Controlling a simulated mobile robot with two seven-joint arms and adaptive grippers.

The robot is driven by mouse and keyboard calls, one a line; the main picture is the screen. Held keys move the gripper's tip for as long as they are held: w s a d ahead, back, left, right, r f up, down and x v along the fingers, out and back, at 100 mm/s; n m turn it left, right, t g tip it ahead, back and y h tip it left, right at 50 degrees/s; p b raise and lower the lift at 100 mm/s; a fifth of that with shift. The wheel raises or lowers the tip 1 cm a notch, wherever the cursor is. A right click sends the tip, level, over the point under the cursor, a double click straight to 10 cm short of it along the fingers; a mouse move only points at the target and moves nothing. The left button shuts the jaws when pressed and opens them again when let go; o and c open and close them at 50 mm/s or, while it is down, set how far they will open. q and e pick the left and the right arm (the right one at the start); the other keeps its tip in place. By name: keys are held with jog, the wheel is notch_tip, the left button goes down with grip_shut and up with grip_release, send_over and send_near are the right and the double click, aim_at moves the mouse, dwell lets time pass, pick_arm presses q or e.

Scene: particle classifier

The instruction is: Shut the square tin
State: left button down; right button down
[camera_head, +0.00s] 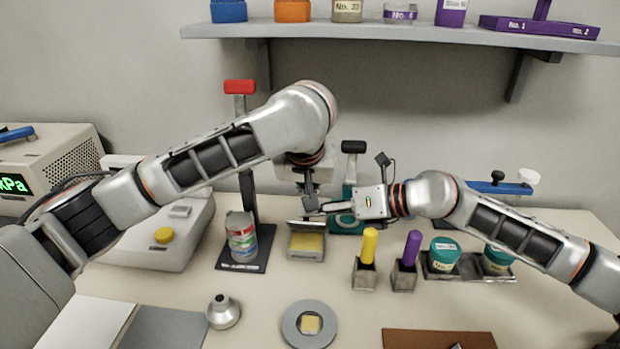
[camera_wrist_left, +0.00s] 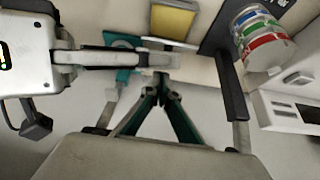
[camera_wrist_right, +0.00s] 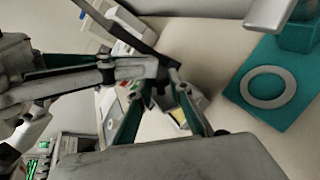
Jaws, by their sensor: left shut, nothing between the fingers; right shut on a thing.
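The square tin (camera_head: 306,255) stands on the table, grey with a yellow inside. Its hinged lid (camera_head: 305,224) is raised at the back, so the inside shows. The tin also appears in the left wrist view (camera_wrist_left: 172,22), beyond the fingers. My left gripper (camera_head: 309,207) is shut and empty, pointing down above and behind the tin. My right gripper (camera_head: 316,211) comes in from the right at the same spot. Its fingertips meet the left gripper's fingertips in both wrist views. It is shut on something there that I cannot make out. Both grippers are apart from the tin.
A striped can (camera_head: 241,240) on a black stand is left of the tin. A yellow-handled tool (camera_head: 368,247) and a purple-handled one (camera_head: 411,249) stand to the right. A grey ring dish (camera_head: 309,324) lies in front. A teal stand (camera_head: 345,222) is behind.

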pick_arm(q)
jog(key=shift+s+f, duration=0.2)
jog(key=shift+f, duration=0.05)
